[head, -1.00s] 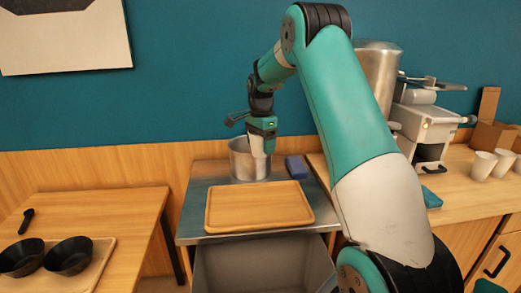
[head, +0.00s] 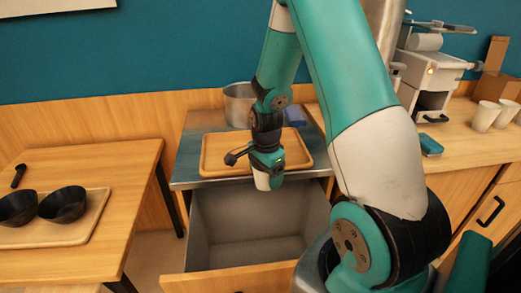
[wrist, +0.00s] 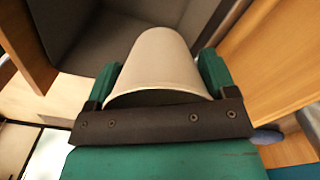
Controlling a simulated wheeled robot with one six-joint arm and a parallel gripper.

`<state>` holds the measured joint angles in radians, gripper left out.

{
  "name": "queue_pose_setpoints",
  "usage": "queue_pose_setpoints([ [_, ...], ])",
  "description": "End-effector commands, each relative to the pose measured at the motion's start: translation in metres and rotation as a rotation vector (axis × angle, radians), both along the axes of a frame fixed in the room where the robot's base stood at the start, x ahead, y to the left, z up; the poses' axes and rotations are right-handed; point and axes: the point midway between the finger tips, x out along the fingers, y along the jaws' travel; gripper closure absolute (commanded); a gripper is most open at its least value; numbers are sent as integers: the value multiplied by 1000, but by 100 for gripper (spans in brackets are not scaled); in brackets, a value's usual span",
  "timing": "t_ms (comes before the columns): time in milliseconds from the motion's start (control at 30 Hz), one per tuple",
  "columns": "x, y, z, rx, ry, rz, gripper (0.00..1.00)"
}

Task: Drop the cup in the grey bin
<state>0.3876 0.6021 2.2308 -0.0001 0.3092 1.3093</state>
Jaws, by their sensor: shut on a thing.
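A pale paper cup (wrist: 160,65) is held between the two green fingers of my gripper (wrist: 158,85) in the wrist view. In the head view my gripper (head: 266,176) points down, with the cup (head: 262,182) partly showing below it. It is at the back edge of the open grey bin (head: 255,222), a drawer-like box under the steel counter. The bin looks empty, and its grey inside also shows in the wrist view (wrist: 85,30). The cup appears above the bin's opening.
A wooden tray (head: 215,155) and a steel pot (head: 238,105) stand on the steel counter behind. Two black bowls (head: 62,205) sit on a tray on the left table. Paper cups (head: 483,117) stand on the right counter. The bin's wooden front (head: 225,279) is nearest me.

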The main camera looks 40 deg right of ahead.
Motion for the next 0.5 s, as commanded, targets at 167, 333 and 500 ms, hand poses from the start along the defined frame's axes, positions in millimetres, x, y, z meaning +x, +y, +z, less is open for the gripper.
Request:
queue_pose_setpoints([
  [167, -12, 7, -10, 0, 0, 0, 48],
  [333, -13, 7, -21, 0, 0, -1, 48],
  [500, -13, 7, -42, 0, 0, -1, 48],
])
